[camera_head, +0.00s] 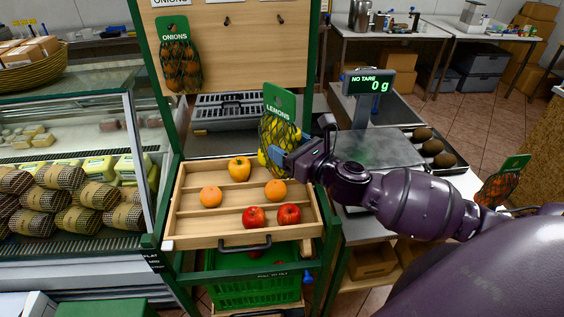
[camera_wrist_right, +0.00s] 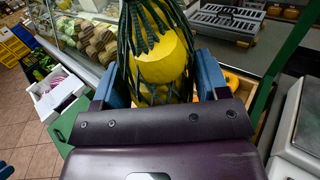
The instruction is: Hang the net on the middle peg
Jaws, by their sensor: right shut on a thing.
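The net of lemons (camera_head: 277,133) has a green LEMONS card on top and is upright above the right part of the wooden tray. My right gripper (camera_head: 285,158) is shut on it; in the right wrist view the blue fingers (camera_wrist_right: 155,88) flank the dark net with yellow lemons (camera_wrist_right: 163,60). The middle peg (camera_head: 227,21) on the wooden board (camera_head: 245,60) is bare, and the peg to its right (camera_head: 280,19) is bare too. An onion net (camera_head: 179,65) with a green card hangs at the board's left.
The wooden tray (camera_head: 190,242) below the board holds apples, oranges and a yellow pepper. A grey scale (camera_head: 375,149) with a display reading 0 g stands to the right. Another net (camera_head: 497,184) with a green card is farther right. A glass display case stands at left.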

